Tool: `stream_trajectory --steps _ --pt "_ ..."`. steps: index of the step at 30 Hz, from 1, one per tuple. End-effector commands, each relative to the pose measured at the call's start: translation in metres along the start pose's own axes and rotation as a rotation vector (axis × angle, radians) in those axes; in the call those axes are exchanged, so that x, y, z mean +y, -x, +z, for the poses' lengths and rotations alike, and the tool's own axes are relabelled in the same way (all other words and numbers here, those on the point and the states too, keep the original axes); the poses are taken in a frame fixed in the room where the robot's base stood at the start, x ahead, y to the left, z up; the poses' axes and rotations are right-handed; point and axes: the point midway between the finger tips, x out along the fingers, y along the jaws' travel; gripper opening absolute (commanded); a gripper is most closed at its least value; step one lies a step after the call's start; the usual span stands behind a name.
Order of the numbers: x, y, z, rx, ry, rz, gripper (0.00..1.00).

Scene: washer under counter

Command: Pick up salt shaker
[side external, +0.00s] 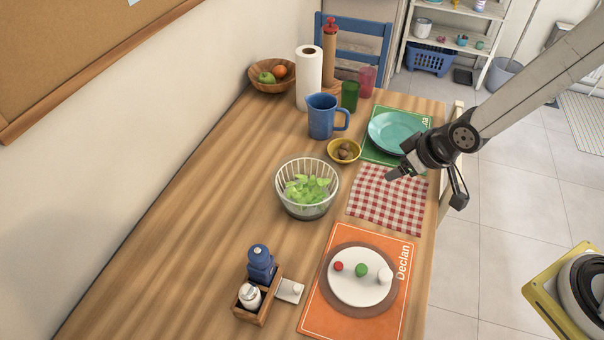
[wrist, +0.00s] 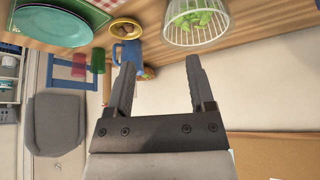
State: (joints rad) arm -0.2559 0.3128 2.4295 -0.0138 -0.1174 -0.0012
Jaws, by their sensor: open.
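A white shaker with a grey top, which looks like the salt shaker (side external: 250,296), stands in a small wooden caddy (side external: 269,301) at the near left of the table in the side external view. A blue mill (side external: 261,263) stands behind it in the same caddy. My gripper (side external: 393,174) is open and empty above the far end of the red checked cloth, well to the right of and beyond the caddy. In the wrist view my gripper's two fingers (wrist: 160,64) are spread apart with nothing between them. The shaker does not show in the wrist view.
A clear bowl of lettuce (side external: 307,211) stands between my gripper and the caddy. A plate (side external: 347,288) on an orange mat (side external: 320,310) is right of the caddy. A blue jug (side external: 322,118) and paper roll (side external: 309,78) stand farther back. The table's left side is clear.

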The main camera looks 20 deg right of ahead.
Motion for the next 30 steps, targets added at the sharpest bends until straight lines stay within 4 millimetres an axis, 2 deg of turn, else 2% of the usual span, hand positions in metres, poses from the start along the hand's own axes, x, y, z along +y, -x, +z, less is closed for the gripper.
stream_trajectory --steps 1,7,14,20,24,30 --pt "-0.015 -0.011 -0.004 0.029 0.035 -0.020 0.69" --pt "-0.069 -0.045 -0.019 0.171 0.146 -0.098 0.69" --pt "-0.140 -0.076 -0.018 0.332 0.260 -0.209 0.69" --pt "-0.201 -0.094 -0.001 0.470 0.343 -0.322 0.69" --pt "-0.241 -0.101 0.019 0.562 0.392 -0.409 0.69" --pt "-0.283 -0.104 0.050 0.668 0.437 -0.516 0.69"
